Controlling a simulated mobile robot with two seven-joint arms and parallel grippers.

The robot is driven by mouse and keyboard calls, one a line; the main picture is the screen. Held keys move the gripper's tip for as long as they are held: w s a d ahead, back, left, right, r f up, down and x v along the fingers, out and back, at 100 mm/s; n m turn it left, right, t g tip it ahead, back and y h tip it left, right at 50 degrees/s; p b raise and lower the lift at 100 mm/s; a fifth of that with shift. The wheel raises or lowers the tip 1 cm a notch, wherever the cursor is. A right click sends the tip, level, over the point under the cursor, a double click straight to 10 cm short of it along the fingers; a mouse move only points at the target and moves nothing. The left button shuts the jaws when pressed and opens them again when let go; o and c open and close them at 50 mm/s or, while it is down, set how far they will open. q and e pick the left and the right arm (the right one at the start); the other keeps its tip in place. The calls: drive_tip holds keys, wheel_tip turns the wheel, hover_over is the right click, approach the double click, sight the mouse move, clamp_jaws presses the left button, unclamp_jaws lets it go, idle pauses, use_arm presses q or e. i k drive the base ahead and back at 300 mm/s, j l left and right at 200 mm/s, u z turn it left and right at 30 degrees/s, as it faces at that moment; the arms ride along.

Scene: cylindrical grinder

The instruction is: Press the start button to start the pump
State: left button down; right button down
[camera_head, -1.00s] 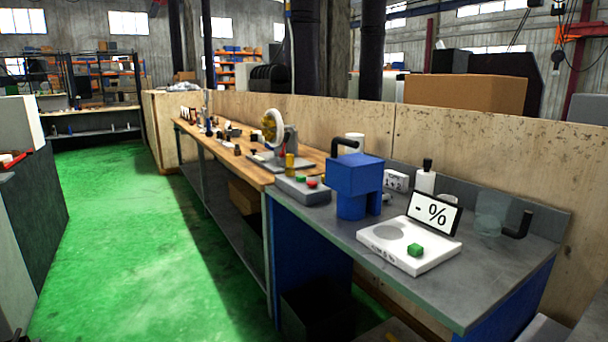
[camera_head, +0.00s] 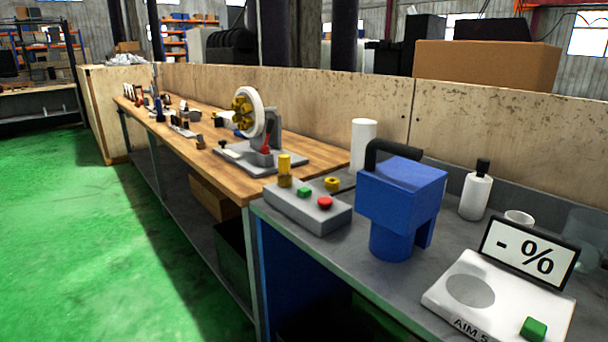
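A grey control box (camera_head: 308,208) sits at the left end of the grey bench top. It carries a green button (camera_head: 304,192), a red button (camera_head: 325,202) and a yellow cylinder (camera_head: 285,168) standing at its back left. The blue pump-like unit (camera_head: 400,197) with a black curved pipe stands just right of the box. Another green button (camera_head: 533,328) is on the white device with the "- %" display (camera_head: 526,252), at the lower right. Neither of my grippers shows in the head view.
A wooden workbench (camera_head: 210,160) adjoins the grey bench top (camera_head: 345,262) on the left, with a wheel fixture (camera_head: 250,114) on it. A white bottle (camera_head: 476,194) and a white cylinder (camera_head: 363,141) stand behind the blue unit. Green floor (camera_head: 90,220) is clear at left.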

sight(304, 192)
drive_tip(key=i+j+z, duration=0.15)
drive_tip(key=i+j, duration=0.35)
drive_tip(key=i+j+z, duration=0.15)
drive_tip(key=i+j, duration=0.3)
drive_tip(key=i+j+z, duration=0.15)
drive_tip(key=i+j, duration=0.25)
drive_tip(key=j, duration=0.25)
